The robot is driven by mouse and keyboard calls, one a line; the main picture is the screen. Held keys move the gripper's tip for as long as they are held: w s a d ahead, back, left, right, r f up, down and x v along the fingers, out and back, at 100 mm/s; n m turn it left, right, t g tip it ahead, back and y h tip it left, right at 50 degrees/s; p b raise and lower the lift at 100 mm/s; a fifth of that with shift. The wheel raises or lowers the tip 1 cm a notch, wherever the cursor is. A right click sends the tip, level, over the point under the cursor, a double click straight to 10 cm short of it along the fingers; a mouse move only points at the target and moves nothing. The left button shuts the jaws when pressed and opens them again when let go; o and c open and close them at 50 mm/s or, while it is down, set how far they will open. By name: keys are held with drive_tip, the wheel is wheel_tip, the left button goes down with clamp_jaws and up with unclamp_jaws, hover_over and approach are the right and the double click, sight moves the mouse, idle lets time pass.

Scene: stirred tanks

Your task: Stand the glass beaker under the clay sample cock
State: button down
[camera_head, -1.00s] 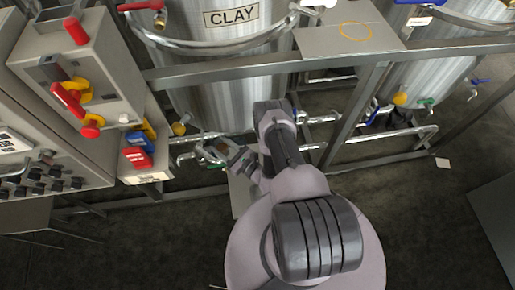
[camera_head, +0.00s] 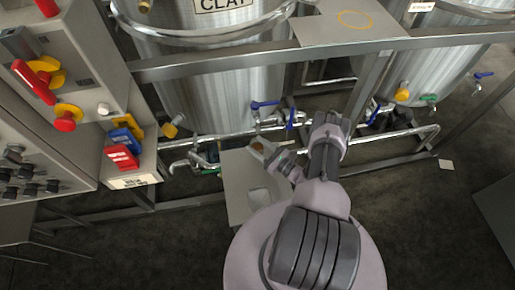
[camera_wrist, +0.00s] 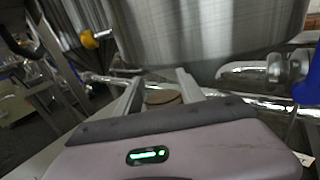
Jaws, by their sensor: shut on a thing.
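The steel CLAY tank (camera_head: 215,80) stands at the back; its label (camera_head: 220,4) is cut by the top edge. Low on it are a yellow fitting (camera_head: 170,130) and a blue lever (camera_head: 265,105); which one is the sample cock I cannot tell. My gripper (camera_head: 261,148) is below the blue lever, over a grey plate. In the wrist view its fingers (camera_wrist: 160,88) are apart, shut on the glass beaker, whose clear walls hardly show. A brown disc (camera_wrist: 162,97) shows between the fingers; whether inside or beyond the beaker I cannot tell.
The grey plate (camera_head: 240,180) lies below my gripper, with a pale translucent patch (camera_head: 258,196) on it. Steel pipes (camera_head: 225,136) run behind. A second blue lever (camera_head: 291,119) is close to my wrist.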

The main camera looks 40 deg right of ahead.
drive_tip(key=shift+r, duration=0.15)
drive_tip(key=shift+f, duration=0.2)
drive_tip(key=c, duration=0.7)
unclamp_jaws()
